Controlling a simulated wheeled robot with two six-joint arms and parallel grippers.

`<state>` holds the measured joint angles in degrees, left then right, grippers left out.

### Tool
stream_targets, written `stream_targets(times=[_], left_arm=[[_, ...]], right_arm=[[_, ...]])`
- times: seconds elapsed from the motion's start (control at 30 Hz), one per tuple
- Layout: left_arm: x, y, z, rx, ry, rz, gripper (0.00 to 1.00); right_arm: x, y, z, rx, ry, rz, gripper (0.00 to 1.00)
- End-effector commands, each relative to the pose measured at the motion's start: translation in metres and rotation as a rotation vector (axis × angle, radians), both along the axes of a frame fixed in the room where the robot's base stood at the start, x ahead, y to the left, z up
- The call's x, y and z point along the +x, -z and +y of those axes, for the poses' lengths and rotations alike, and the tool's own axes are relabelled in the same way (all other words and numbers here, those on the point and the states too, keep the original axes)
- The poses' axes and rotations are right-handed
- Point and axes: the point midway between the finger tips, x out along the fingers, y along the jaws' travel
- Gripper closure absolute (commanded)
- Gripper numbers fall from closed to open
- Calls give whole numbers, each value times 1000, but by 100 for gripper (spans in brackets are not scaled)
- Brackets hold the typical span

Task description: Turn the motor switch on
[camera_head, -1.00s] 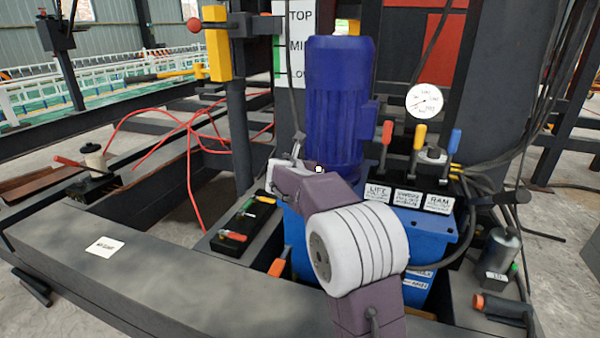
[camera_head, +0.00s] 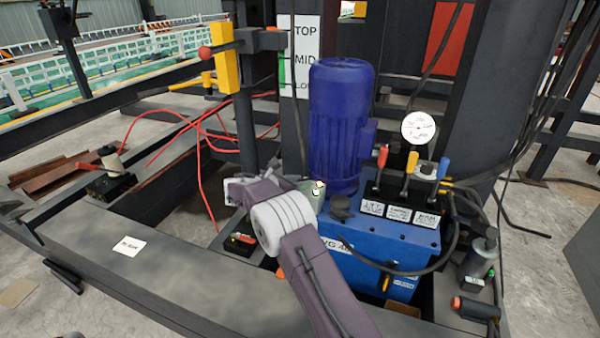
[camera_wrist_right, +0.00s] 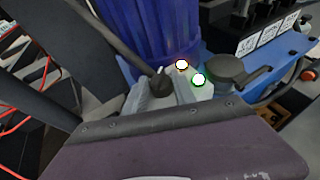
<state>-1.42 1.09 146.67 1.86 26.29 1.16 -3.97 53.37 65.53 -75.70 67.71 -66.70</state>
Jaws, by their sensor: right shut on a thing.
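The motor switch box (camera_head: 311,190) is a small pale green-grey box in front of the blue motor (camera_head: 341,120). In the right wrist view it carries a black knob (camera_wrist_right: 160,86), a lit amber-rimmed lamp (camera_wrist_right: 182,65) and a lit green lamp (camera_wrist_right: 198,80). My right gripper (camera_wrist_right: 158,96) is at the knob and shut on it, its pale fingers partly hidden behind my purple wrist. In the head view the right gripper (camera_head: 276,172) is left of the box, largely hidden by the wrist. My left gripper is not in view.
The blue power unit (camera_head: 355,245) carries red, yellow and blue levers (camera_head: 411,162) and a round gauge (camera_head: 418,128). A black cap (camera_head: 342,205) stands beside the switch box. Red cables (camera_head: 205,165) hang at the left. Dark beams (camera_head: 180,285) border the front.

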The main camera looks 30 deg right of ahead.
Motion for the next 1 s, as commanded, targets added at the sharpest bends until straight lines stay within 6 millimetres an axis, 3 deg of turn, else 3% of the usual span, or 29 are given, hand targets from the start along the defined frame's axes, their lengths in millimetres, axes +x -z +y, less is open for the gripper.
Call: stream_targets(times=[0.47,0.5,0.57,0.87,1.0], left_arm=[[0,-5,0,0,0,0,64],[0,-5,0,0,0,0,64],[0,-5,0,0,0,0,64],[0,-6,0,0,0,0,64],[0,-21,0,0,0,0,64]], right_arm=[[0,0,0,-1,12,-2,100],[0,0,0,-1,12,-2,63],[0,0,0,-2,11,-1,47],[0,0,1,-1,12,-1,47],[-5,-12,17,0,9,2,47]])
